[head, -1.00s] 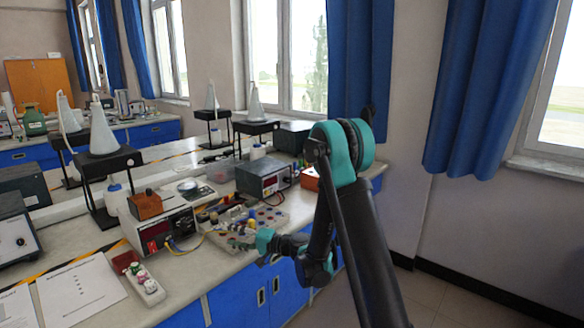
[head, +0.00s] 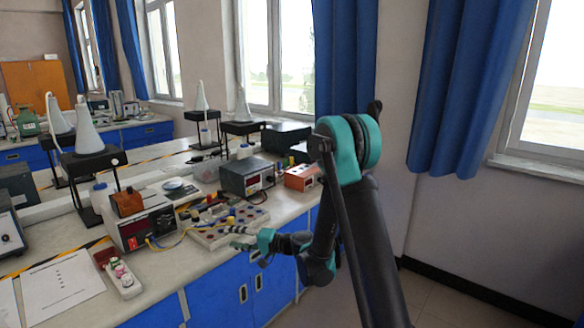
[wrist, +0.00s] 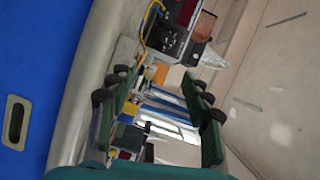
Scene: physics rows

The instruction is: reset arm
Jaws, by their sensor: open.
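My gripper (head: 238,238) is at the front edge of the lab bench (head: 215,272), beside a pale board with coloured knobs (head: 222,228). In the wrist view my gripper (wrist: 160,105) has its two finger sides wide apart. Nothing is held between them; the bench equipment shows through the gap, beyond the fingers. My arm is bent, with its teal elbow high on the right of the head view. The gripper's tips are small in the head view, and I cannot tell whether they touch the board.
On the bench stand a red-display meter (head: 140,222), a power supply (head: 247,177), an orange box (head: 301,177) and a white power strip (head: 122,277). Blue cabinets (head: 238,292) front the bench. A wall with curtains (head: 470,85) is behind. Floor (head: 450,290) is open at right.

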